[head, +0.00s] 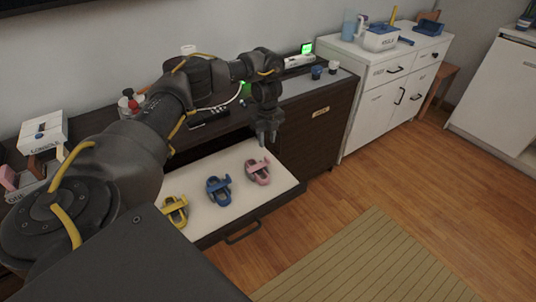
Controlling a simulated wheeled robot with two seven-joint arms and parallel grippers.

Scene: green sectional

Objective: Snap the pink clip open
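The pink clip (257,172) lies on the white bottom of an open drawer (224,158), the rightmost of three clips. It is pink and grey. A blue clip (218,190) lies left of it, and a yellow clip (174,211) lies farther left. My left gripper (268,142) points down just above and slightly right of the pink clip. I see no clear contact. The fingers are small and dark, and I cannot tell whether they are open or shut. My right gripper is not in view.
The dark cabinet top (310,84) behind carries a small device, cups and a remote. A white cabinet (385,85) with a box stands at the back right. A striped mat (370,262) lies on the clear wooden floor. The drawer front with its handle (242,233) juts out.

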